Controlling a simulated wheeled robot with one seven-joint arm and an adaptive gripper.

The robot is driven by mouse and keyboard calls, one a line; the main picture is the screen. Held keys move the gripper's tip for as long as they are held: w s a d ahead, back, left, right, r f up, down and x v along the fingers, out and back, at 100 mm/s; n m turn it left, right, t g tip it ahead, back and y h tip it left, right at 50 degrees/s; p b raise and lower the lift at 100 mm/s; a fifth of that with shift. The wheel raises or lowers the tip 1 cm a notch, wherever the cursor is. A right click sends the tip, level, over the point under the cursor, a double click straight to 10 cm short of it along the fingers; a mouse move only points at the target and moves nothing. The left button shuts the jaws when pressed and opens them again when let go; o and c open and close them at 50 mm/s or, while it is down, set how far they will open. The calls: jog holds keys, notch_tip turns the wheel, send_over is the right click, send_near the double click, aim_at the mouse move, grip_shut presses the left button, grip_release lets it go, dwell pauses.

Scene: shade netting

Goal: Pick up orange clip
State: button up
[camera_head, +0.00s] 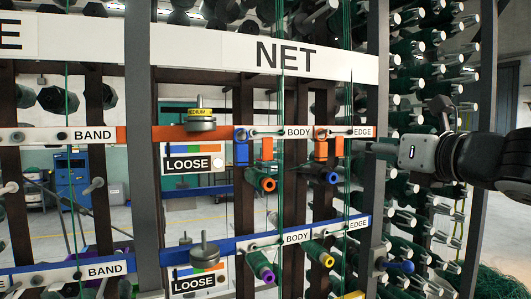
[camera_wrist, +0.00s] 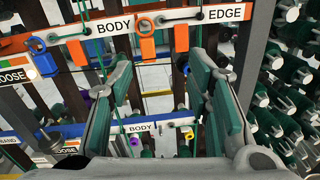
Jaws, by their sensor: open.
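An orange clip (camera_head: 321,146) with a ring-shaped top hangs on the upper rail between the BODY and EDGE labels. It also shows in the wrist view (camera_wrist: 147,48), beyond my fingers at the upper middle. Plain orange blocks hang on the same rail, one near the EDGE label (camera_head: 339,148) and one near the BODY label (camera_head: 267,149). My gripper (camera_wrist: 160,72) is open and empty, its two green-padded fingers apart below the clip in the picture. In the head view, my gripper (camera_head: 382,149) comes in from the right at rail height, its fingertips partly hidden by the post.
A blue clip (camera_head: 241,147) hangs left of BODY. Green threads run vertically past the rail. Spools (camera_head: 268,184) stick out below it. A grey post (camera_head: 374,200) stands beside my gripper, and racks of green spools (camera_head: 420,70) fill the right side. A lower blue rail (camera_head: 215,247) runs beneath.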

jog(key=n+y, duration=0.1)
jog(key=n, duration=0.1)
send_near(324, 144)
jog(key=x, duration=0.4)
jog(key=shift+w+d+r, duration=0.1)
jog(key=shift+w, duration=0.25)
jog(key=shift+p+x, duration=0.8)
jog(key=shift+x, duration=1.8)
jog(key=c, duration=1)
